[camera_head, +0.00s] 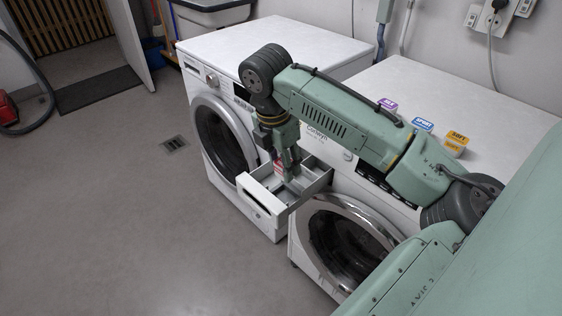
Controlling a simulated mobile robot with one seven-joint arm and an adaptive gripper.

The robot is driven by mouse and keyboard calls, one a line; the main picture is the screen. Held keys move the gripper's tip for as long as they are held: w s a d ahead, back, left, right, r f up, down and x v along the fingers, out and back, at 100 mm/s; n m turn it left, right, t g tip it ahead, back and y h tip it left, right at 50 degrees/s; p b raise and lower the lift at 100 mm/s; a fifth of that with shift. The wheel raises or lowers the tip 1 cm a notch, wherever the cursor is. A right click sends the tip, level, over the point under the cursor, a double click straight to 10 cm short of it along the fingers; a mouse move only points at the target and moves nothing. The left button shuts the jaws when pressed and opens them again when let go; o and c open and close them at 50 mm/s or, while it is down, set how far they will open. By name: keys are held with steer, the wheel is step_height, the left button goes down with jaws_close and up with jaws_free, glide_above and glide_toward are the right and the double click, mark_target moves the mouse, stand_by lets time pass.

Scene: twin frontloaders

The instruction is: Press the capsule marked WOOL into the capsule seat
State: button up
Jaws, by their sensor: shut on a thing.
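My gripper (288,172) points down into an open white detergent drawer (262,199) of the right-hand washer. It is shut on a small capsule with a pink-red face (278,167). That capsule's marking is too small to read, but no other capsule in view shows the word WOOL. The capsule is at the drawer's back left part, inside or just over it; I cannot tell if it touches the floor of the drawer. The capsule seat is hidden by the gripper and drawer walls.
A purple capsule (387,104), a blue one marked SPORT (423,124) and a yellow one marked SOFT (457,140) stand on the right washer's top (480,100). The left washer (215,125) stands close beside the drawer. The floor in front is clear.

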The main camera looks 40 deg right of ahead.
mark_target(281, 178)
steer(key=shift+a+r, duration=0.1)
steer(key=shift+r, duration=0.05)
steer(key=shift+f+b, duration=1.45)
steer(key=shift+f, duration=1.6)
steer(key=shift+p, duration=0.65)
steer(key=shift+f+b, duration=0.3)
steer(key=shift+f, duration=0.25)
steer(key=shift+r+p, duration=0.3)
steer(key=shift+p, duration=0.05)
steer(key=shift+p, duration=0.35)
stand_by(1.1)
steer(key=shift+f, duration=0.35)
steer(key=shift+f+b, duration=0.35)
steer(key=shift+b, duration=0.1)
steer(key=shift+f+b, duration=0.3)
steer(key=shift+f, duration=0.15)
